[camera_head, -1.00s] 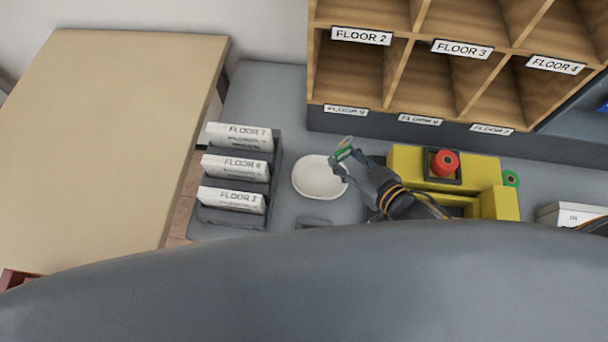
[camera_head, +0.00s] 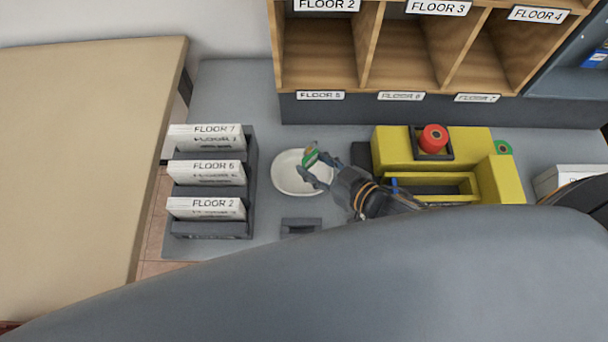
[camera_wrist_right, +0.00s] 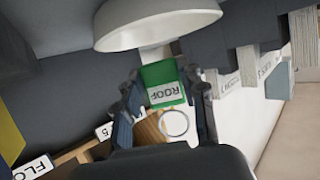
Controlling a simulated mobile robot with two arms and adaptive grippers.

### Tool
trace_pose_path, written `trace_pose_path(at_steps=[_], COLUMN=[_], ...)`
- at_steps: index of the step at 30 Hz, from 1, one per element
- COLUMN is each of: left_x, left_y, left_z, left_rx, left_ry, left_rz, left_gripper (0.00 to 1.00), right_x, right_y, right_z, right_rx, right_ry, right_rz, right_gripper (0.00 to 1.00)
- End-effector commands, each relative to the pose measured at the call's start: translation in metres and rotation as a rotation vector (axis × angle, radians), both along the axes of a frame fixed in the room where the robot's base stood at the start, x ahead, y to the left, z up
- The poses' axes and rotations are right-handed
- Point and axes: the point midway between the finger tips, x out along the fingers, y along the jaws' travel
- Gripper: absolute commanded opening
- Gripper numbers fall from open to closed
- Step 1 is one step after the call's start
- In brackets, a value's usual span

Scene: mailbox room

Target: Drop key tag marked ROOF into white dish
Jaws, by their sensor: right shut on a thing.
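The key tag marked ROOF (camera_wrist_right: 163,86) is green with a white label and a metal ring; it is held between the fingers of my right gripper (camera_wrist_right: 165,100) in the right wrist view. In the head view the right gripper (camera_head: 314,167) is over the right part of the white dish (camera_head: 290,178), with the green tag (camera_head: 311,153) at its fingertips. The dish also shows at the top of the right wrist view (camera_wrist_right: 150,22). The exact height of the tag above the dish is hard to tell. My left gripper is not in view.
A dark rack (camera_head: 249,190) with FLOOR 7, FLOOR 6 and FLOOR 2 bundles stands left of the dish. A yellow holder (camera_head: 395,150) with a red roll (camera_head: 433,138) stands right. Wooden pigeonholes (camera_head: 400,68) are behind. A small dark block (camera_head: 301,226) lies in front.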

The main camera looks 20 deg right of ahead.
Motion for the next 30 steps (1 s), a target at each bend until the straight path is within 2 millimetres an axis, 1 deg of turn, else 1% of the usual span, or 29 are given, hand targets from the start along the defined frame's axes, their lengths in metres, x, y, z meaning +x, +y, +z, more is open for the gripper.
trace_pose_path(at_steps=[6, 7, 10, 11, 22, 26, 30], left_x=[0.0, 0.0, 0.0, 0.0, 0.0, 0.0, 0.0], left_y=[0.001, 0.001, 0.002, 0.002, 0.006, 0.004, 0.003], left_z=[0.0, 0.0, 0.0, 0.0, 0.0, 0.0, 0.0], left_rx=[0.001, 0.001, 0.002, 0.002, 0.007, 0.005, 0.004], left_ry=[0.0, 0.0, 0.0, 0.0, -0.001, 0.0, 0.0], left_rz=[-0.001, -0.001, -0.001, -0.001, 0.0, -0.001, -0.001], left_gripper=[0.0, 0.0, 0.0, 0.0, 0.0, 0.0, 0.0], right_x=[0.0, 0.0, 0.0, 0.0, -0.003, -0.013, -0.032], right_y=[0.0, 0.0, 0.0, 0.0, -0.001, -0.007, -0.017], right_z=[0.001, 0.001, 0.001, 0.001, 0.001, 0.005, 0.013], right_rx=[0.0, 0.0, 0.0, 0.0, 0.0, 0.0, -0.001], right_ry=[-0.001, -0.001, -0.001, 0.0, 0.001, 0.002, 0.004], right_rz=[0.0, 0.0, 0.0, 0.0, 0.0, 0.001, 0.001], right_gripper=[0.19, 0.44, 0.65, 0.67, 0.67, 0.67, 0.67])
